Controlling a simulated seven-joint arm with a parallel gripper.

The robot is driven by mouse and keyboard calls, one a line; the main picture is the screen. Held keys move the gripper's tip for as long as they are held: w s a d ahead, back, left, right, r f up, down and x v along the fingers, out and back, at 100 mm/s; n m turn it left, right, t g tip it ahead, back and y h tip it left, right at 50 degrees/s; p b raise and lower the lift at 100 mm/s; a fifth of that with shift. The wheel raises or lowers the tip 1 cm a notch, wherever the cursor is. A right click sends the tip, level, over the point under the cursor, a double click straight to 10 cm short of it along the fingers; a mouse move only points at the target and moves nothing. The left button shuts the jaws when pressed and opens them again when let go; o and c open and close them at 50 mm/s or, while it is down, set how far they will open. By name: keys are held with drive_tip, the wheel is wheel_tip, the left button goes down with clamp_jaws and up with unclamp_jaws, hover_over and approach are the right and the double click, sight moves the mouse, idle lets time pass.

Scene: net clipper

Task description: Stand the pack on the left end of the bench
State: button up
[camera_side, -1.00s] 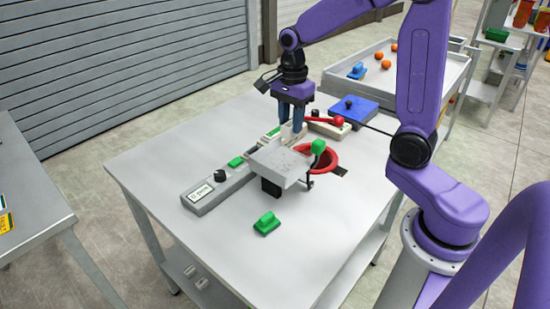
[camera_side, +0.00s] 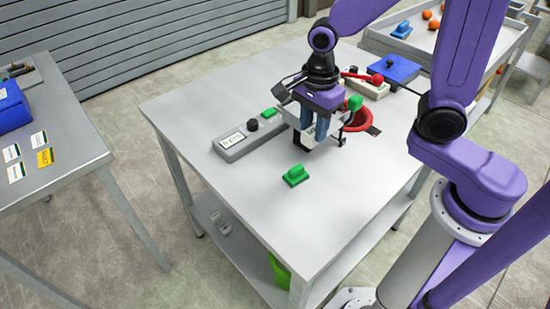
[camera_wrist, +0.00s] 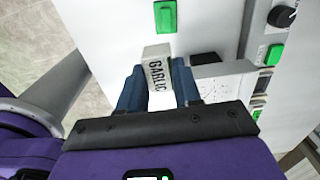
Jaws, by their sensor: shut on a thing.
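The pack (camera_wrist: 157,68) is a small pale block with GARLIC printed on its side. In the wrist view it sits between the blue fingers of my gripper (camera_wrist: 160,88), which is shut on it. In the side view my gripper (camera_side: 314,128) is over the white bench (camera_side: 250,200), in front of the net clipper. The fingers largely hide the pack there, and I cannot tell its height above the bench. The bench's left end is clear at its corner (camera_side: 185,108).
A grey control box (camera_side: 245,138) is to the left. The clipper's red ring (camera_side: 358,117) and green knob (camera_side: 355,103) are close on the right. A separate table (camera_side: 70,165) with cards stands far left.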

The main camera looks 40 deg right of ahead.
drive_tip(key=w+a+f, duration=0.1)
drive_tip(key=w+f, duration=0.1)
drive_tip(key=w, duration=0.1)
drive_tip(key=w+a+f, duration=0.1)
drive_tip(key=w+f, duration=0.2)
drive_tip(key=w, duration=0.1)
drive_tip(key=w+a+f, duration=0.1)
drive_tip(key=w+f, duration=0.2)
drive_tip(key=shift+w+a+f, duration=0.1)
drive_tip(key=shift+w+f, duration=0.15)
drive_tip(key=shift+w, duration=0.15)
drive_tip(key=shift+w+f, duration=0.1)
drive_tip(key=shift+f, duration=1.6)
drive_tip(key=o, duration=1)
drive_tip(key=shift+f, duration=0.15)
drive_tip(key=shift+o, duration=0.2)
wheel_tip(320, 180, up, 12)
drive_tip(key=shift+r, duration=0.2)
